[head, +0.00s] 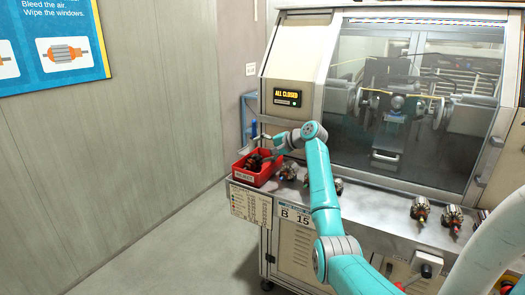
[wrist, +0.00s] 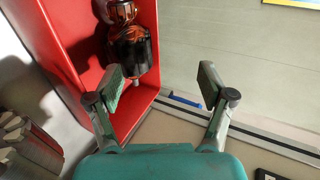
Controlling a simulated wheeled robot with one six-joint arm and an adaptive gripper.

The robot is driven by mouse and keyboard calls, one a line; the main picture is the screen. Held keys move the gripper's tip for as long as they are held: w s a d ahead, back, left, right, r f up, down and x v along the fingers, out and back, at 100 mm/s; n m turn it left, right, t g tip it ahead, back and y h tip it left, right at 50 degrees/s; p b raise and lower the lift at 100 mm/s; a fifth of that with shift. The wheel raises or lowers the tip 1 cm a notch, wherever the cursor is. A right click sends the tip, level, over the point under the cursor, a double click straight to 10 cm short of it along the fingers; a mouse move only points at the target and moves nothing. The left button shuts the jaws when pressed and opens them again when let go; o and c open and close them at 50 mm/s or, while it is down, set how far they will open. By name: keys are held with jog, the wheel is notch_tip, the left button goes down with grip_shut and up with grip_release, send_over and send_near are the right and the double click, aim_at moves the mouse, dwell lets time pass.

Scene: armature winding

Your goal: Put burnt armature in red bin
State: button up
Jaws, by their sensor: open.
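The red bin (head: 262,180) stands on the left end of the machine's front ledge, with a white label on its front. It fills the upper left of the wrist view (wrist: 62,45). A dark, blackened armature (wrist: 131,50) with a coppery end lies inside it; dark shapes also show in the bin in the head view. My gripper (wrist: 163,86) is open with nothing between its fingers. It is at the bin, with the left finger overlapping the bin's side in the wrist view and the right finger outside it. In the head view my gripper (head: 267,141) is small and above the bin.
Several armatures stand along the ledge, including one (head: 289,171) just right of the bin and one (head: 420,210) farther right. A grey armature core (wrist: 25,145) shows at lower left in the wrist view. The winding machine's window (head: 415,100) rises behind the ledge.

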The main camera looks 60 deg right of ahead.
jog(key=v, duration=1.2)
jog(key=shift+w, duration=0.1)
dwell(0.4)
